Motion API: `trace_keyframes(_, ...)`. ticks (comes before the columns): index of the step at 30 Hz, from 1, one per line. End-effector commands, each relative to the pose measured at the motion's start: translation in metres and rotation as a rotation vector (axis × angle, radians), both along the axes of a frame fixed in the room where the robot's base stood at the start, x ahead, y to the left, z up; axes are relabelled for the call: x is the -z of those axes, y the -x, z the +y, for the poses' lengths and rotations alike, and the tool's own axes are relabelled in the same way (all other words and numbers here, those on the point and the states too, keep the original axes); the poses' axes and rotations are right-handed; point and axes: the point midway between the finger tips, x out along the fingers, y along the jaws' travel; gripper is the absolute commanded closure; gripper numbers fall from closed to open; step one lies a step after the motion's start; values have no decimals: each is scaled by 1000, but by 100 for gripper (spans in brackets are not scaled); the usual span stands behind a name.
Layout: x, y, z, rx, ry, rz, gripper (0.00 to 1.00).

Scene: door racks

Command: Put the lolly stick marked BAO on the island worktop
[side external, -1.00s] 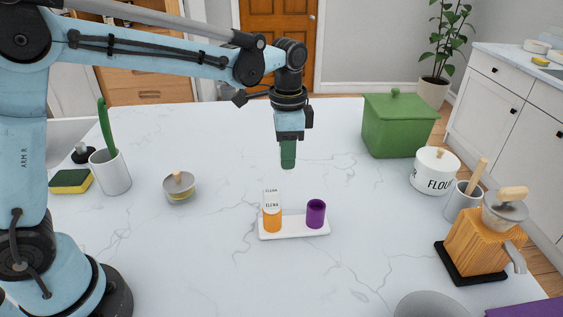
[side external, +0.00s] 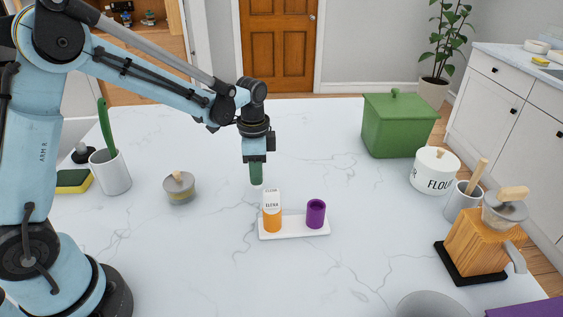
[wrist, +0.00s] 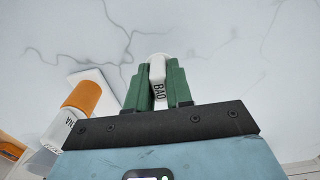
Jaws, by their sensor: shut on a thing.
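The white lolly stick marked BAO (wrist: 157,72) is between the green fingers of my gripper (wrist: 158,84) in the wrist view. In the side view my gripper (side external: 256,175) is shut and points down above the white marbled island worktop (side external: 215,250), left of and behind the small rack. Only a little white shows under the fingertips there, and I cannot tell the exact gap to the worktop. A white tray (side external: 295,232) holds an orange cup (side external: 272,222) with another white stick (side external: 272,197) standing in it, and a purple cup (side external: 316,216) that looks empty.
Further left are a white pot (side external: 110,174) and a sponge (side external: 72,181). A green box (side external: 398,125), flour jar (side external: 434,172) and wooden grinder (side external: 478,240) stand at the right.

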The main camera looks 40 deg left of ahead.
Motion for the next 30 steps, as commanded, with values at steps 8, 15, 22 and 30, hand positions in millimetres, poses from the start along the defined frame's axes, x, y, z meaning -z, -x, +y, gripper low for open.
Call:
trace_keyframes(8,15,0,0,0,0,0,100)
trace_keyframes(15,17,0,0,0,0,0,100)
trace_keyframes(22,17,0,0,0,0,0,54)
trace_keyframes(30,16,0,0,0,0,0,54)
